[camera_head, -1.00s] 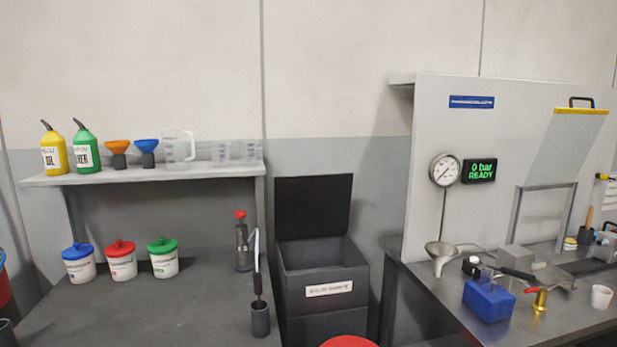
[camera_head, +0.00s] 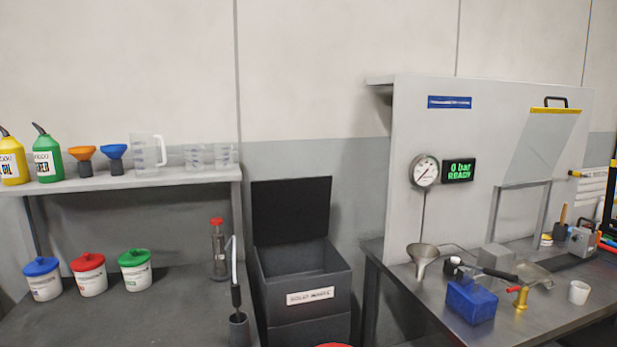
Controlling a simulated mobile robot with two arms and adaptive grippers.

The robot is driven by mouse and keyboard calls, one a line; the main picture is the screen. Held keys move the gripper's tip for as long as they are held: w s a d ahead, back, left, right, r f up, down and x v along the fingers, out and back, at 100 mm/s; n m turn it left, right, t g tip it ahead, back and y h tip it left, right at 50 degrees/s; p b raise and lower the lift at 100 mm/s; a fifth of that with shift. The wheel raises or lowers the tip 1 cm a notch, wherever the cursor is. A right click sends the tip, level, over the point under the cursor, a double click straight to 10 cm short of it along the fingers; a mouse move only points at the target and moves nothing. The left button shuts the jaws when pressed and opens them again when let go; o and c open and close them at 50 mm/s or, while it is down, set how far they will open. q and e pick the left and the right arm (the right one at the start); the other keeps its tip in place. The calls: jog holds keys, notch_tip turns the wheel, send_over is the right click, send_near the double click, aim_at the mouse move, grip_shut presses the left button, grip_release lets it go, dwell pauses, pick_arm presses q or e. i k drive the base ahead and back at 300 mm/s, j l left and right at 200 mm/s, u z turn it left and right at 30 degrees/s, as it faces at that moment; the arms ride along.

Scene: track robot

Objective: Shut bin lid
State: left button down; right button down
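A dark grey bin (camera_head: 318,296) with a white label on its front stands in the gap between the two benches. Its black lid (camera_head: 291,208) is raised upright at the back, and the bin's mouth is open. The inside looks dark, and I cannot make out any contents. Neither of my grippers is in view.
The left bench (camera_head: 140,315) holds several lidded tubs and stands beside the bin. A shelf (camera_head: 120,181) above it carries bottles, funnels and jugs. The right bench (camera_head: 545,308) holds a blue block (camera_head: 470,301) and a funnel (camera_head: 422,257). A red round thing (camera_head: 332,345) shows at the bottom edge.

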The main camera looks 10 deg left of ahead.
aim_at(287, 210)
jog(key=i+j+z, duration=0.2)
jog(key=z, duration=0.15)
jog(key=i+j+z, duration=0.2)
jog(key=j+z, duration=0.2)
jog(key=i+j+z, duration=0.1)
jog(key=j+z, duration=0.25)
